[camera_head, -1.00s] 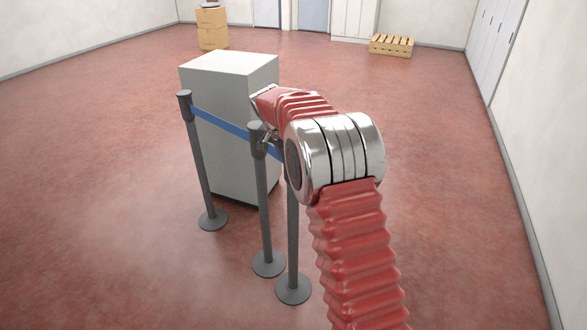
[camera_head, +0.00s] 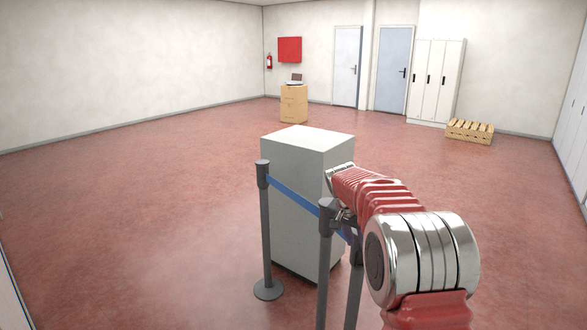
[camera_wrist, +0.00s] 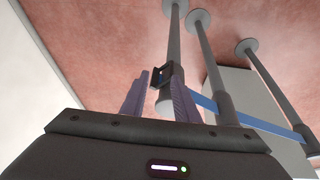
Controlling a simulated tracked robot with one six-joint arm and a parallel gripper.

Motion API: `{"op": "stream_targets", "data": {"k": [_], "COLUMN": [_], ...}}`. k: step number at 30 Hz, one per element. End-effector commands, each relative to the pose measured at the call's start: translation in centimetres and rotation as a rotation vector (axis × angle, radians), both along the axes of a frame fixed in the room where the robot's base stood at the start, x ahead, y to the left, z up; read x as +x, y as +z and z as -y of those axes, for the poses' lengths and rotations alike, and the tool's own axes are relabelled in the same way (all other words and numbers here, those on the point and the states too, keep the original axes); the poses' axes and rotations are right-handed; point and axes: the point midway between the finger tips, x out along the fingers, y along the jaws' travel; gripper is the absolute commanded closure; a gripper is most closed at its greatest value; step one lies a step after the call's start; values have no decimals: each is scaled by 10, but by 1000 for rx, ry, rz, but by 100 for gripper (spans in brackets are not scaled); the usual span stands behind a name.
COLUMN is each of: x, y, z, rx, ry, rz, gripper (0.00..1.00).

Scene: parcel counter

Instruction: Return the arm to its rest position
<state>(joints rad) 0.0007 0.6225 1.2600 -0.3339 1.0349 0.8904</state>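My gripper (camera_wrist: 161,71) shows in the wrist view with its two purple fingers apart. In the head view my arm, red bellows with a silver joint, reaches forward at the right and bends toward the barrier posts. The fingers cannot be made out there.
A grey cabinet (camera_head: 307,185) stands behind several dark posts (camera_head: 265,230) joined by a blue belt (camera_head: 293,193). The red floor at left is clear.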

Motion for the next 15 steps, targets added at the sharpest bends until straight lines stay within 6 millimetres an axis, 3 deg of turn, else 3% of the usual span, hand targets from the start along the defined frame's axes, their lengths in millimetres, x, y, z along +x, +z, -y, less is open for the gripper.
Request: {"op": "stream_targets", "data": {"k": [3,6,15], "x": [-18,-35,-97], "y": [-25,-32,-23], "z": [-5,-10,-23], "rx": [2,8,29], "ry": [84,152,336], "rz": [-71,-112,-184], "gripper": [72,72,72]}}
